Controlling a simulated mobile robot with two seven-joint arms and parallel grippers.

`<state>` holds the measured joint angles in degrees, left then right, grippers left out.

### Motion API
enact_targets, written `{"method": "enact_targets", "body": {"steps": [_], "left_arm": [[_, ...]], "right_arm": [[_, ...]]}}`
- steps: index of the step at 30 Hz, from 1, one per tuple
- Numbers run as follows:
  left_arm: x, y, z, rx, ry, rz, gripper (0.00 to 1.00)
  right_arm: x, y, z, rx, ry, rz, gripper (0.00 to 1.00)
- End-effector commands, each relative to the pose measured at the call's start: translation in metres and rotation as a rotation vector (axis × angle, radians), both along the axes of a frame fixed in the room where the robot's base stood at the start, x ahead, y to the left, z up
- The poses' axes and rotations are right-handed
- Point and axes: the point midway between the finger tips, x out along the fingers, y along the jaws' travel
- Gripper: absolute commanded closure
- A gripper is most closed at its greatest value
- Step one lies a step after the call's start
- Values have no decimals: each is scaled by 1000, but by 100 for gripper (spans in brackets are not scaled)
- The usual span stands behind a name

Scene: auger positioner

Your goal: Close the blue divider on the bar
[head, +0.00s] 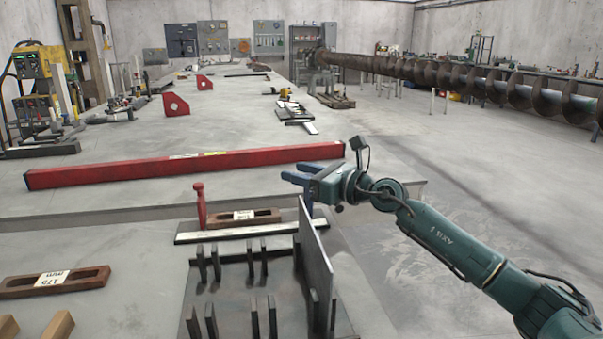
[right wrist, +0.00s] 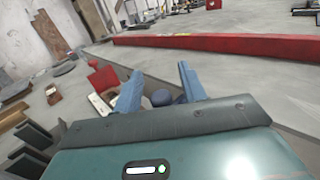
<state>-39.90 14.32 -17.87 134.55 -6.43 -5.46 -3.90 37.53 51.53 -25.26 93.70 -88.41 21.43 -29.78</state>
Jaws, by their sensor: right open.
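A narrow metal bar (head: 250,232) lies across the near bench. A red upright piece (head: 199,207) stands at its left end. A blue upright piece (head: 308,208), which looks like the blue divider, shows at its right end, partly hidden by my right gripper and a grey plate. My right gripper (head: 293,173) is above this blue piece, its blue fingers apart. In the right wrist view, a rounded blue top (right wrist: 162,98) shows between the open fingers (right wrist: 158,86), with gaps at both sides. I cannot tell whether either finger touches it. My left gripper is not in view.
A tall grey plate (head: 316,255) stands just in front of the blue piece, beside several short upright plates. A long red beam (head: 190,166) lies behind. Slotted wooden blocks (head: 55,282) lie at the left. Open floor is at the right.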

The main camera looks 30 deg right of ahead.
Motion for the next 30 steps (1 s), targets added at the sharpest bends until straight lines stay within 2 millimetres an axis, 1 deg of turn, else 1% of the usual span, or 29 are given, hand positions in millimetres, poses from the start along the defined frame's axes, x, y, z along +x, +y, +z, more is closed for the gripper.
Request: {"method": "enact_targets", "body": {"steps": [3, 18, 27, 30], "left_arm": [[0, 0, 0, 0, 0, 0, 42], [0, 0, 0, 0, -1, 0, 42], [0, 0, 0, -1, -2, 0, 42], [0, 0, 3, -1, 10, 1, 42]], "right_arm": [[0, 0, 0, 0, 0, 0, 59], [-1, 0, 0, 0, 0, 0, 100], [-1, 0, 0, 0, 0, 0, 100], [0, 2, 2, 2, 1, 1, 100]]}}
